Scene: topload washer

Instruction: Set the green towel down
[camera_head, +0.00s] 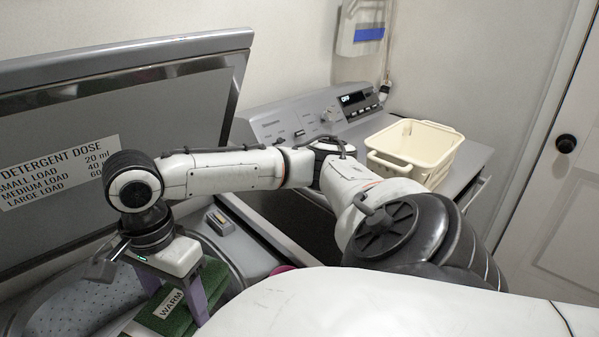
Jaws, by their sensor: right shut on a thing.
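The green towel (212,278) is folded and carries a white "WARM" label (170,304). It shows at the lower left, over the opening of the top-load washer (245,252). My right gripper (173,299) points down there with its purple fingers on either side of the towel, shut on it. My right arm hides part of the washer. Whether the towel touches anything below it, I cannot tell. My left gripper is out of view.
The raised washer lid (120,100) bears a detergent dose label. A cream basket (415,150) stands on the machine at the right, by the control panel (315,114). A small pink thing (284,269) shows by the washer. A door (560,200) is at far right.

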